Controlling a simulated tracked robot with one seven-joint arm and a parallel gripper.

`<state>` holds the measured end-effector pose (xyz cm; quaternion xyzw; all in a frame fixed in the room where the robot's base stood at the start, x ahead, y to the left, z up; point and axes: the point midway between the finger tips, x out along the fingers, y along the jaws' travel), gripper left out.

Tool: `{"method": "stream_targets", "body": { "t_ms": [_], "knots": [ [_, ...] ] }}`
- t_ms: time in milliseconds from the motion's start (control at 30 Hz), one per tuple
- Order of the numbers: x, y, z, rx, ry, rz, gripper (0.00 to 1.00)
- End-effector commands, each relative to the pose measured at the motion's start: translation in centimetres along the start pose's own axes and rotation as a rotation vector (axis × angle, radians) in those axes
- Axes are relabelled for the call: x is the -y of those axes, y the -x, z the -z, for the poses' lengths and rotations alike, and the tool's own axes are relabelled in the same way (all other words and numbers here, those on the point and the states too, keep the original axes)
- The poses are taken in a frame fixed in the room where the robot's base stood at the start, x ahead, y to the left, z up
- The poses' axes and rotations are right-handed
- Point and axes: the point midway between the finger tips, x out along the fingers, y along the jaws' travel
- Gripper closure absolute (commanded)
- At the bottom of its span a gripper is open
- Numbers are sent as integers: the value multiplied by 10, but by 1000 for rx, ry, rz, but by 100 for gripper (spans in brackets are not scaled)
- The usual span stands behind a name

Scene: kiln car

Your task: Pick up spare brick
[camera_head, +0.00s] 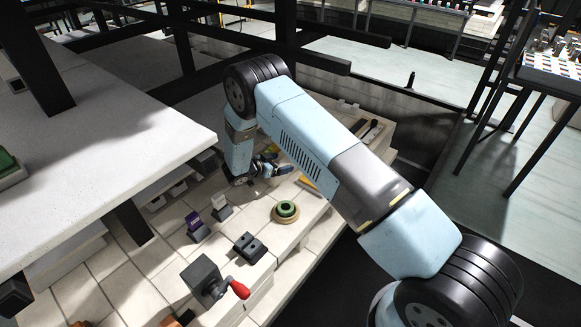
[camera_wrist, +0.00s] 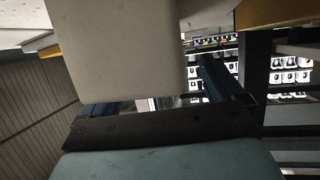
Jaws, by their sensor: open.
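My gripper (camera_head: 275,168) hangs low over the cream tiled deck, beneath my bent blue arm; a dark crossbar and blue fingers (camera_wrist: 165,105) show in the wrist view. The fingers are apart. A large smooth cream block (camera_wrist: 115,50) fills the upper left of the wrist view, very close to the fingers, and covers part of the left one. It may be the spare brick, but its full outline is cut off by the frame, and I cannot tell whether it lies between the fingers or touches them. In the head view I cannot single out the spare brick; my arm hides part of the deck.
On the tiled deck (camera_head: 150,262) stand a green-topped round piece (camera_head: 286,210), a dark two-part block (camera_head: 250,247), a purple item (camera_head: 194,224) and a grey box with a red handle (camera_head: 215,282). A thick white slab (camera_head: 100,130) overhangs at left. Black posts stand behind.

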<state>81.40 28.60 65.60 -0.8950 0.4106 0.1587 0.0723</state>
Motion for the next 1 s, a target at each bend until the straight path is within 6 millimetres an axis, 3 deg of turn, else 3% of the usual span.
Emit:
{"method": "stream_targets", "body": {
  "t_ms": [200, 433, 1000],
  "knots": [
    [0, -25, 0, -1, 0, 0, 5],
    [-1, -26, 0, 0, 0, 0, 6],
    [-1, -26, 0, 1, 0, 0, 61]
  ]
}}
